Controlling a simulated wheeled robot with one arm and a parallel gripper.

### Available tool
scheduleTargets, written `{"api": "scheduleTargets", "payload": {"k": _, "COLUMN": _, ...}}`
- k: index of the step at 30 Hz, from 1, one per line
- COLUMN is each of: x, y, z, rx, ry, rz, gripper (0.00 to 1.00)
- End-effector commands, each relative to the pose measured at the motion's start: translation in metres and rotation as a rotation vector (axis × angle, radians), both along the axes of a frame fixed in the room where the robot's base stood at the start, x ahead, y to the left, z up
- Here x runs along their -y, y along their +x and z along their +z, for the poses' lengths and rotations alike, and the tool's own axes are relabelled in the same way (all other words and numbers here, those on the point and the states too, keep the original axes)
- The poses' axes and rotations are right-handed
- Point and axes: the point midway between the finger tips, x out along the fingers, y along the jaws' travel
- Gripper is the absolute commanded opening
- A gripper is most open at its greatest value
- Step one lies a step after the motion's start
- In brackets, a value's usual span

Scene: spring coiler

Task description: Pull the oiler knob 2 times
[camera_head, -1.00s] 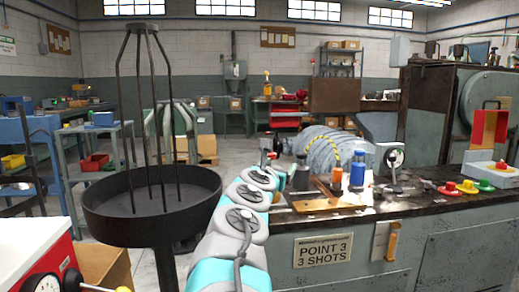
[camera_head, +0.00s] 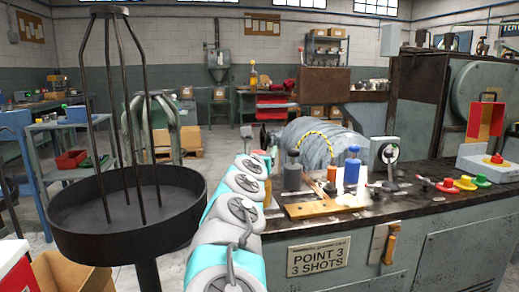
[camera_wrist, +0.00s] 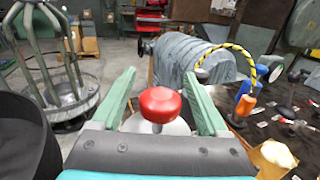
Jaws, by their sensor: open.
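A round red knob (camera_wrist: 160,104) stands on a pale round base (camera_wrist: 157,126) in the wrist view. It is apparently the oiler knob. My gripper (camera_wrist: 159,74) is open, with one green finger on the left of the knob and one on the right. The knob shows in the gap between the fingers, and I see clear space on both sides. I cannot tell how deep it sits between them. In the head view my own arm hides the knob and most of the gripper. A sign (camera_head: 318,258) on the bench front reads "POINT 3, 3 SHOTS".
The bench (camera_head: 430,218) carries a blue bottle (camera_head: 351,168), an orange bottle (camera_head: 331,176), a gauge (camera_head: 386,152) and several coloured buttons (camera_head: 465,183). A grey ribbed cylinder (camera_head: 318,140) lies behind. A black round tray stand (camera_head: 75,238) is close on the left.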

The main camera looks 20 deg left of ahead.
Motion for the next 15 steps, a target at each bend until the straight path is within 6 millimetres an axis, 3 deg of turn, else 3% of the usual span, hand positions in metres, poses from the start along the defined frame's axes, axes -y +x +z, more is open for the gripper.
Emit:
{"api": "scheduleTargets", "payload": {"k": 8, "x": 0.0004, "y": 0.0004, "z": 0.0002, "rx": 0.0, "ry": 0.0, "rz": 0.0, "gripper": 0.77}}
{"api": "scheduleTargets", "payload": {"k": 15, "x": 0.0004, "y": 0.0004, "z": 0.0002, "rx": 0.0, "ry": 0.0, "rz": 0.0, "gripper": 0.51}}
